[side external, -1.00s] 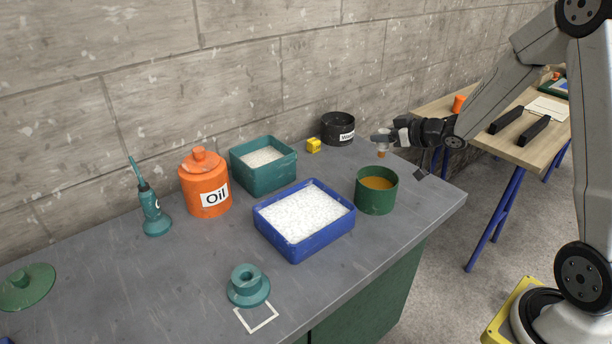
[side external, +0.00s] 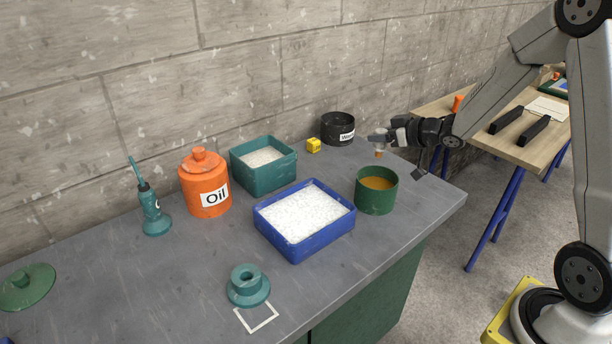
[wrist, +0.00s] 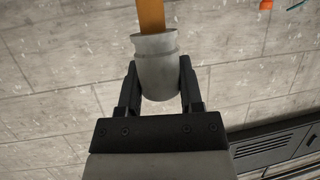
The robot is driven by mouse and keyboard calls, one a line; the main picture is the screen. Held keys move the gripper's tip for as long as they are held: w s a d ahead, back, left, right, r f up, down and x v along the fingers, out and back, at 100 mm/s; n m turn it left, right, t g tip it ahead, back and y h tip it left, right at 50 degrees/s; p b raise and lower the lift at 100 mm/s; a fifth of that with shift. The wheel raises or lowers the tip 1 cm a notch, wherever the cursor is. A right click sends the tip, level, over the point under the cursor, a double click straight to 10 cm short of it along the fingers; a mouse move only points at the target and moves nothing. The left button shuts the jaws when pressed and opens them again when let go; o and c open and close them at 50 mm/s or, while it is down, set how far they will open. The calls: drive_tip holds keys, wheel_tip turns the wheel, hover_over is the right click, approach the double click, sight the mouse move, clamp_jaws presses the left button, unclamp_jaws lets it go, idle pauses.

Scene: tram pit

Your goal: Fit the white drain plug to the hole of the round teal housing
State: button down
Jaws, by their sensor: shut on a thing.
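The round teal housing (side external: 248,293) stands at the front of the grey bench, with the hole in its raised neck facing up. My gripper (side external: 385,138) is above the bench's far right part, far from the housing. It is shut on a pale grey-white piece (wrist: 157,76), which looks like the white drain plug. In the wrist view, the piece sits between both fingers. An amber strip (wrist: 151,16) extends from its far end; I cannot tell whether it is part of the piece. A small orange end shows under the gripper in the side view.
A green pot (side external: 376,202) of amber contents stands below my gripper. A blue tray (side external: 303,245) of white grains lies between gripper and housing. Behind are a teal bin (side external: 264,179), orange oil jar (side external: 203,188) and black tin (side external: 338,128).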

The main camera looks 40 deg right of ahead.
drive_tip(key=s+a+f+n+g+y, duration=0.1)
drive_tip(key=a+n+y, duration=0.3)
drive_tip(key=a, duration=1.6)
drive_tip(key=s+a+f+n+g+y, duration=0.1)
drive_tip(key=a+n+g+y, duration=0.3)
drive_tip(key=a, duration=1.7)
drive_tip(key=shift+s+f+n+y, duration=0.3)
drive_tip(key=shift+s+f+n, duration=0.1)
drive_tip(key=shift+f, duration=0.15)
drive_tip(key=shift+f, duration=0.15)
drive_tip(key=shift+f, duration=2.65)
drive_tip(key=shift+f, duration=1.85)
drive_tip(key=shift+c, duration=0.8)
unclamp_jaws()
drive_tip(key=shift+d, duration=0.1)
